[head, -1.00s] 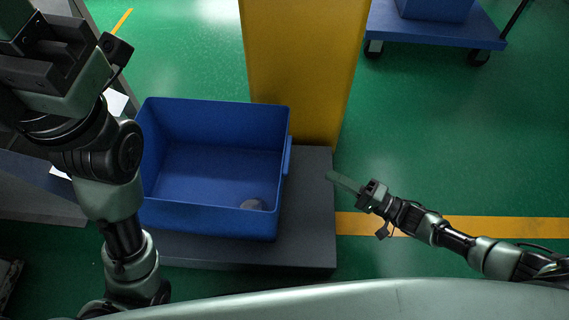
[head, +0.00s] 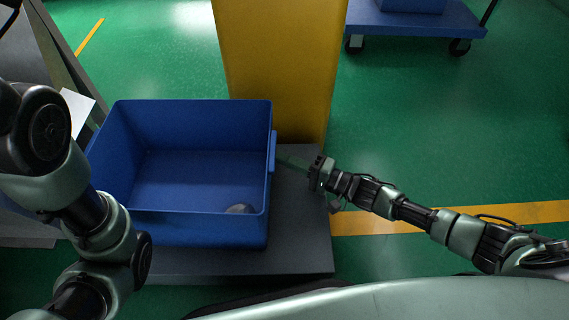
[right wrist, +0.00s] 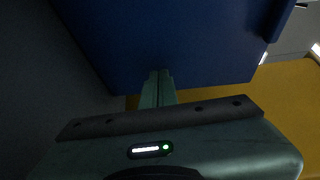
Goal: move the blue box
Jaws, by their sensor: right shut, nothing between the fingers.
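The blue box (head: 180,229) is an open-topped bin on a low dark grey platform (head: 300,262). A small greyish round object (head: 240,209) lies inside it near the front right corner. My right gripper (head: 283,160) is shut and empty at the box's right side, just by the side handle ledge (head: 272,150). In the right wrist view the shut fingers (right wrist: 158,80) point at the blue box wall (right wrist: 170,45); whether they touch it I cannot tell. My left arm (head: 60,180) stands at the box's left side, but its gripper is out of view.
A yellow column (head: 280,70) stands directly behind the box. A blue cart (head: 415,20) with another blue bin is at the back right. A grey table (head: 30,90) with white paper (head: 76,110) is at the left. The green floor to the right is open.

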